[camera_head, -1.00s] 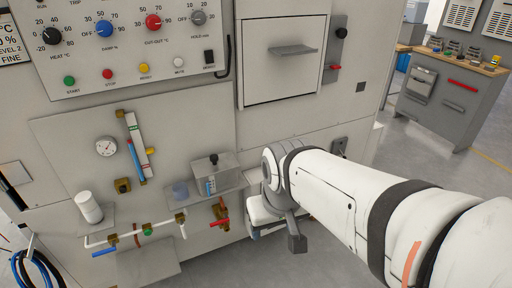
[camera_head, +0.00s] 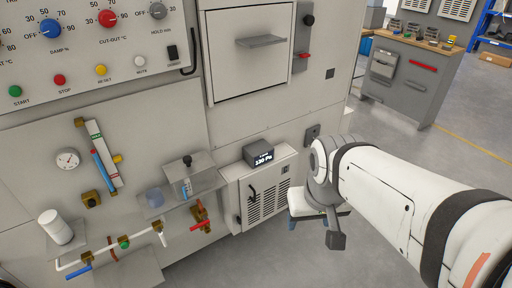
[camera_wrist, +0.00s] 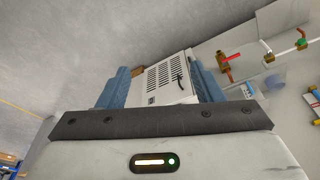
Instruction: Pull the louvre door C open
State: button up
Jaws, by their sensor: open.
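The louvre door (camera_head: 267,190) is a pale panel with dark slats, low on the cabinet front in the head view. It looks shut. Its black handle (camera_head: 252,193) is on the left side; no letter C is readable. In the wrist view the louvre door (camera_wrist: 163,78) appears between my blue fingers, with the handle (camera_wrist: 180,83) near the right finger. My gripper (camera_wrist: 160,72) is open and empty, apart from the door. In the head view my wrist is right of the door, with one blue fingertip (camera_head: 292,223) showing; the rest is mostly hidden.
A small display box (camera_head: 258,155) reading about 130 Pa sits above the door. A shelf (camera_head: 196,178) and pipes with a red-handled valve (camera_head: 201,218) stick out to the left. The floor (camera_head: 260,262) in front is clear. A grey workbench (camera_head: 405,85) stands at the back right.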

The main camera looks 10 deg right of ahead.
aim_at(263, 192)
jog(key=u, duration=1.35)
jog(key=i, duration=0.8)
jog(key=z, duration=1.6)
